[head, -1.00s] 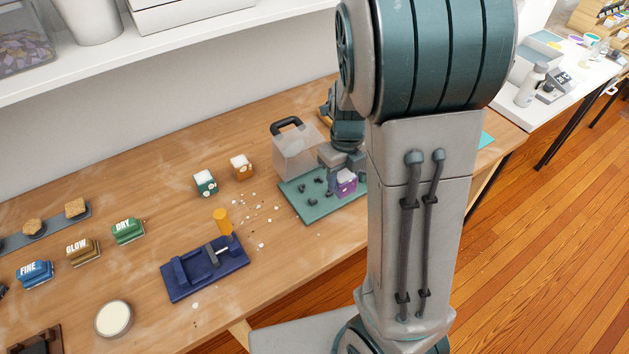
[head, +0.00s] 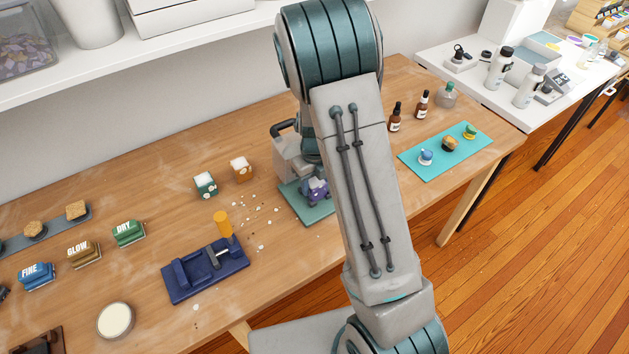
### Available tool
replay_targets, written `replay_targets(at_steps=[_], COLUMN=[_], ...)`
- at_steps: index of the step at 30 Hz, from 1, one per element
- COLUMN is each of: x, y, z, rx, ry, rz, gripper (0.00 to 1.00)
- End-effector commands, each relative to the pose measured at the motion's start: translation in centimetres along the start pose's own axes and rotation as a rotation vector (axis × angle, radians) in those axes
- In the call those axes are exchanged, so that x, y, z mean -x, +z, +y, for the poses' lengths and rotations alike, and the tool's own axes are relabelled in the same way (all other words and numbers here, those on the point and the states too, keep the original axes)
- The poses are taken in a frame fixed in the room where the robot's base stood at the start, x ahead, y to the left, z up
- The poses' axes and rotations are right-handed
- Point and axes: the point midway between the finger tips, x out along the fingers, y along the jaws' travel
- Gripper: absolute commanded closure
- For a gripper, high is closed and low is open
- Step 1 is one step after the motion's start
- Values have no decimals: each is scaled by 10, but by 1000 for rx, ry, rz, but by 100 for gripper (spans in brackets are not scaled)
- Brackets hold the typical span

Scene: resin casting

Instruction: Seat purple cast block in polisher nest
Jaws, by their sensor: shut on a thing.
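The purple cast block (head: 318,192), with pale patches on it, shows just below my gripper (head: 316,178) in the head view. My gripper is shut on it; my arm hides most of the jaws. The block appears over the green board (head: 307,215); I cannot tell whether it touches it or hangs above. I cannot tell for sure which of these is the polisher nest.
A teal block (head: 205,186) and an orange block (head: 242,169) stand left of the green board, with pale crumbs nearby. Labelled FINE, GLOW and DRY blocks (head: 128,232) are further left.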

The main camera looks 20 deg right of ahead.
Motion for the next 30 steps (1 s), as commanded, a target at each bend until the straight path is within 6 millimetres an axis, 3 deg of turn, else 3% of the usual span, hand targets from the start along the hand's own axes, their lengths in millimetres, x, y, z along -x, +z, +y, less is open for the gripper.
replay_targets(at_steps=[10,11,12,13,23,26,30], x=[-4,-3,-3,-3,2,12,41], y=[0,0,0,0,0,1,2], z=[0,0,0,0,0,0,0], rx=[1,1,1,1,0,0,1], ry=[0,0,0,0,0,-1,-1], rz=[0,0,0,0,-1,-3,-7], gripper=[81,46,35,33,33,33,33])
